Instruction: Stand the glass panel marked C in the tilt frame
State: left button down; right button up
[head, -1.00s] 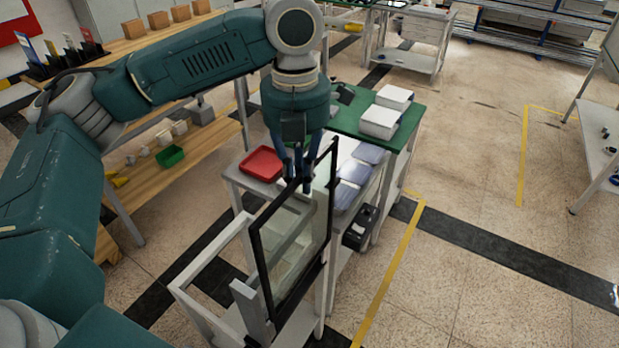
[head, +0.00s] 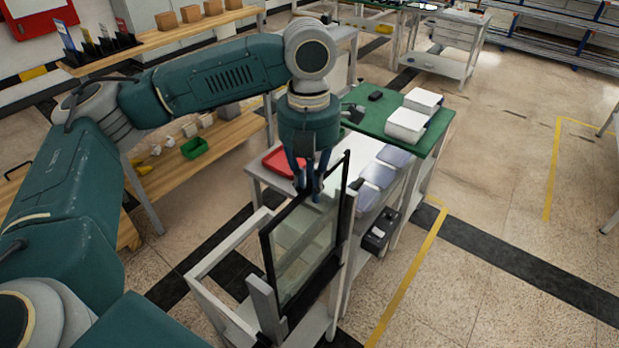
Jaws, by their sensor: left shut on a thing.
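A glass panel (head: 304,240) with a dark frame stands upright, slightly tilted, at the light grey tilt frame (head: 230,243). I cannot read a letter on it from here. My left gripper (head: 309,190) comes down from above and is shut on the panel's top edge. The panel's lower edge is close to the frame's posts and base; I cannot tell whether it rests there. My right gripper is not in view.
A wooden shelf with a green bin (head: 194,148) stands left. Open floor (head: 490,220) lies right.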

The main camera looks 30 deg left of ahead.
aim_at(309, 214)
pick_arm(q)
notch_tip(309, 214, down, 5)
jog(key=shift+f+b, duration=0.1)
jog(key=shift+b, duration=0.55)
jog(key=shift+f, duration=1.1)
jog(key=c, duration=1.8)
grip_release()
jog(key=shift+o, duration=0.7)
jog(key=shift+s+f, duration=0.1)
